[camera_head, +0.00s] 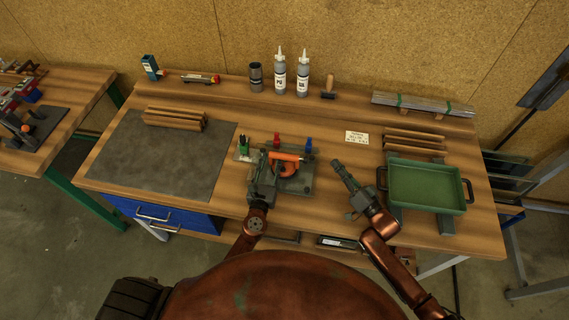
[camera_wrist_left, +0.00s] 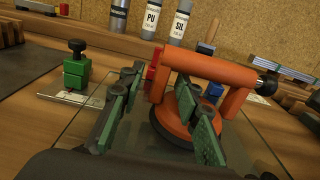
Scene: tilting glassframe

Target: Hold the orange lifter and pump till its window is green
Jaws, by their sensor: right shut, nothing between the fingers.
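The orange lifter (camera_head: 287,160) stands on a glass pane (camera_head: 299,186) at the middle of the bench. In the left wrist view the lifter (camera_wrist_left: 210,68) shows a thick handle bar above a round suction cup, with a black knob (camera_wrist_left: 266,85) at the bar's right end. I cannot make out a window or its colour. My left gripper (camera_head: 270,170) is at the lifter's left side. In the left wrist view its green-padded fingers (camera_wrist_left: 160,92) are apart, with part of the lifter between or just beyond them. My right gripper (camera_head: 342,168) is shut and empty, right of the lifter.
Green, red and blue clamps (camera_head: 243,146) (camera_head: 277,140) (camera_head: 308,145) stand around the pane. A green tray (camera_head: 427,187) is at the right. A grey mat (camera_head: 165,165) covers the left. Bottles (camera_head: 280,75) stand at the back.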

